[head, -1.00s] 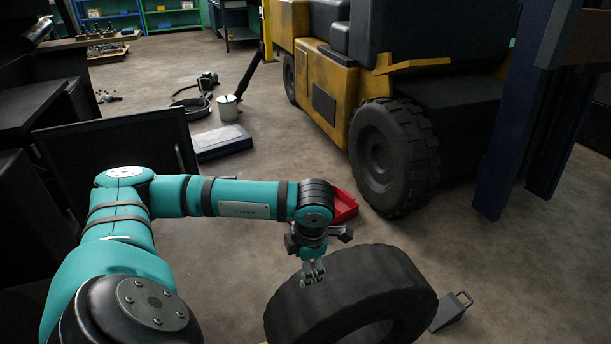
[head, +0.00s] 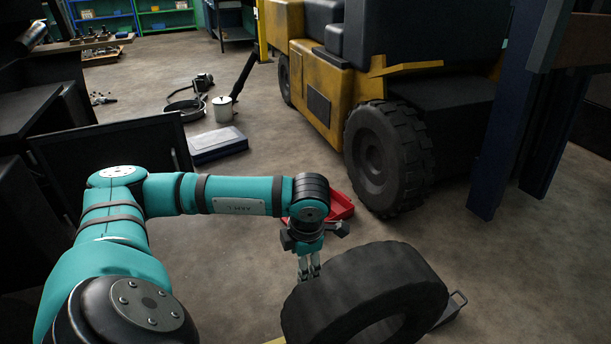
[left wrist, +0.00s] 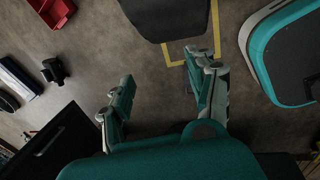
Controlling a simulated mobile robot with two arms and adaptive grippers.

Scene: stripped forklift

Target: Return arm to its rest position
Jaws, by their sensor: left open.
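My left arm (head: 225,194) is teal with dark joints and reaches from the lower left toward the middle of the head view. My left gripper (head: 309,275) points down just left of a large black tyre (head: 372,270) that stands on the floor. In the left wrist view the left gripper (left wrist: 160,100) has its two fingers spread, with bare floor between them. Nothing is held. The tyre's dark edge (left wrist: 165,18) shows at the top of that view, apart from the fingers. My right gripper is not in view.
A yellow forklift (head: 330,75) with a black wheel (head: 388,160) stands behind the tyre. A red tray (head: 340,207) lies behind my gripper. A blue-grey case (head: 217,145) and a white bucket (head: 223,110) are further back. A dark panel (head: 75,165) stands beside my arm.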

